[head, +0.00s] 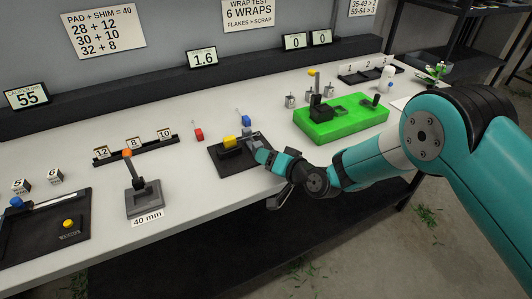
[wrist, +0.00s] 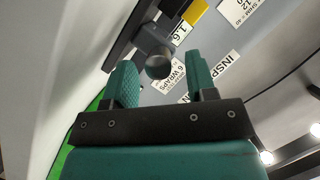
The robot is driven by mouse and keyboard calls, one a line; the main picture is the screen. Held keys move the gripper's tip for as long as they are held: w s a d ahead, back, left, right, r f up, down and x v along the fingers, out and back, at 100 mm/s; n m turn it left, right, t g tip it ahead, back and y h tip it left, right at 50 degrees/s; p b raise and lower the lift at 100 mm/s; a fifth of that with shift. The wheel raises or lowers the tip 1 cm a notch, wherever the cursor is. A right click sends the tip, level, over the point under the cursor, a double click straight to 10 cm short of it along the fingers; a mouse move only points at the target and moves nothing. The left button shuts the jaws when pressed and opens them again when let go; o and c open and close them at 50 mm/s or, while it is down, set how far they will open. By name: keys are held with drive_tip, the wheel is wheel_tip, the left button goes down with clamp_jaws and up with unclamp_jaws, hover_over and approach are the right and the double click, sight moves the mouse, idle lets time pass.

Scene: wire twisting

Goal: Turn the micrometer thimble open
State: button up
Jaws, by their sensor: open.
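The micrometer shows in the head view as a dark frame with a yellow block (head: 230,141) on a black mat (head: 222,169) near the middle of the bench. My gripper (head: 255,146) is at its right end, and the arm hides part of that side. In the wrist view the grey round thimble (wrist: 158,66) faces the camera end-on, ahead of and between the two teal fingers. The fingers of my gripper (wrist: 164,77) are apart and empty. I cannot tell whether either finger touches the thimble. The yellow block (wrist: 195,11) is beyond it.
A display (head: 203,59) behind the mat reads 1.6. A green base (head: 340,124) with black fixtures lies to the right. A grey lever stand (head: 143,196) is to the left.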

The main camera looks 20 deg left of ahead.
drive_tip(key=shift+x, duration=1.1)
drive_tip(key=c, duration=0.9)
drive_tip(key=shift+d, duration=0.2)
drive_tip(key=shift+c, duration=0.2)
drive_tip(key=shift+a, duration=0.15)
drive_tip(key=shift+n, duration=0.3)
